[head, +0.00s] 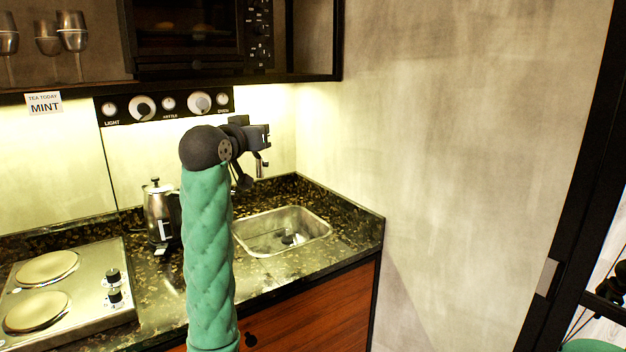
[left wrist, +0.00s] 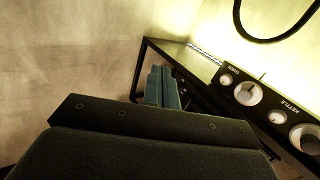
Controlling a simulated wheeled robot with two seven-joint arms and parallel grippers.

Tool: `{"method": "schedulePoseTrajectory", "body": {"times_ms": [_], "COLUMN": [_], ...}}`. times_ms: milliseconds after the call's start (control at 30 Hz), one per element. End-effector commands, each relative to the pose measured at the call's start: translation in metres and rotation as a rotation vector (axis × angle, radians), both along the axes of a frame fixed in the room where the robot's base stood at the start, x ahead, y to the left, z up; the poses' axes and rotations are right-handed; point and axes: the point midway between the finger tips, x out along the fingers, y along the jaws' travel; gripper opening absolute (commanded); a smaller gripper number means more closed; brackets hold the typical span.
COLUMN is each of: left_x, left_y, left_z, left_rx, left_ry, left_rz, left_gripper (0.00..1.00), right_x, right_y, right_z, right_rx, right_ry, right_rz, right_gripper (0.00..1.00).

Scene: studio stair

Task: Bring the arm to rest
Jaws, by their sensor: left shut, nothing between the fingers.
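My left arm in its green quilted sleeve rises from the bottom of the head view to a dark wrist. My left gripper (head: 262,137) is shut and empty. It points to the right, raised above the counter near the tap and sink. In the left wrist view the shut blue-grey fingers (left wrist: 163,88) show beyond the dark gripper body, with nothing between them. The finger tips are small and partly turned away in the head view. My right gripper is not seen.
A sink (head: 283,232), a kettle (head: 160,213) and a two-plate hob (head: 70,287) are on the dark counter (head: 148,285). A knob panel (head: 182,104) and a shelf with metal goblets (head: 73,32) are above. The wall (head: 440,150) right of the counter is bare.

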Motion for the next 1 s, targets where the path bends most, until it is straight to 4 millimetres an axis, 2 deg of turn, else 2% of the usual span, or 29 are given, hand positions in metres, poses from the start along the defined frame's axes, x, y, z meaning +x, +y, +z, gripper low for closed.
{"method": "schedulePoseTrajectory", "body": {"times_ms": [33,100,400,700,1000], "left_x": [-0.007,-0.017,-0.07,-0.134,-0.203], "left_y": [0.003,0.006,0.018,0.027,0.031], "left_z": [-0.028,-0.064,-0.2,-0.313,-0.407], "left_rx": [0.025,0.056,0.156,0.219,0.261], "left_ry": [0.049,0.114,0.353,0.541,0.685], "left_rz": [0.013,0.029,0.077,0.102,0.1], "left_gripper": [0.0,0.0,0.0,0.0,0.0], "right_x": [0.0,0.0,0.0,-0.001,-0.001], "right_y": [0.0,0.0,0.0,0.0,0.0], "right_z": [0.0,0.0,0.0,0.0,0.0], "right_rx": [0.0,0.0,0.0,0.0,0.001], "right_ry": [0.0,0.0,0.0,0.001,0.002], "right_rz": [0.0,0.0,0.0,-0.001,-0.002], "right_gripper": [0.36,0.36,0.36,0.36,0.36]}}
